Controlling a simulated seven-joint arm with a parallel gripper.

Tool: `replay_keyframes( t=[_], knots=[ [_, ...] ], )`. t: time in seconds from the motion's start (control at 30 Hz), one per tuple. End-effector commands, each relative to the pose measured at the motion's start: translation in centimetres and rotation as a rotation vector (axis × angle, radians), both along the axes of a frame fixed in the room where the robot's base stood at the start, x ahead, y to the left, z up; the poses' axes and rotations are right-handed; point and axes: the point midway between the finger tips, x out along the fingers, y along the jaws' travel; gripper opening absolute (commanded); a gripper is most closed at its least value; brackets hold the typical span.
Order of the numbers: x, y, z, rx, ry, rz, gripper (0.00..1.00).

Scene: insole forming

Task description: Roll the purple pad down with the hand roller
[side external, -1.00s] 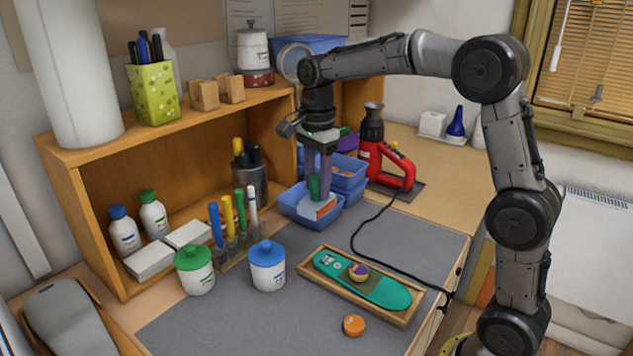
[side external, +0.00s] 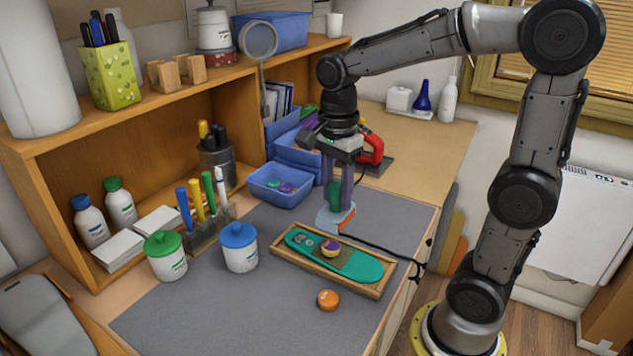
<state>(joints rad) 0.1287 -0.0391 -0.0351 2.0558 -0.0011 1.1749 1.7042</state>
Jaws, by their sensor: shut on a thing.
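My gripper (side external: 342,190) is shut on the green handle of the hand roller (side external: 333,218), which has a pale grey-blue body with an orange part. It holds the roller upright, just behind the wooden tray; I cannot tell whether it touches the mat. A teal insole (side external: 361,268) lies in the wooden tray (side external: 375,293). The small purple pad (side external: 331,245), purple with a yellow part, sits on a brownish patch near the middle of the insole. The roller is apart from the pad, behind it in the picture.
A blue bin (side external: 280,199) with small coloured pieces stands left of the roller. An orange disc (side external: 328,300) lies in front of the tray. Blue-lidded (side external: 239,250) and green-lidded (side external: 166,258) jars stand to the left. A black cable runs behind the tray.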

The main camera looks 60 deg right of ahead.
Motion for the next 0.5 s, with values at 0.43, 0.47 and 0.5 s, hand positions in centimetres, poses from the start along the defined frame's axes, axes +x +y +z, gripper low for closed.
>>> replay_keyframes(
  t=[0.43, 0.47, 0.5],
  knots=[
    [0.0, 0.0, -2.7, -0.002, -0.014, 0.001, 0.00],
    [0.0, 0.0, -3.0, -0.002, -0.014, 0.001, 0.00],
    [0.0, 0.0, -3.3, -0.001, -0.013, 0.001, 0.00]
  ],
)
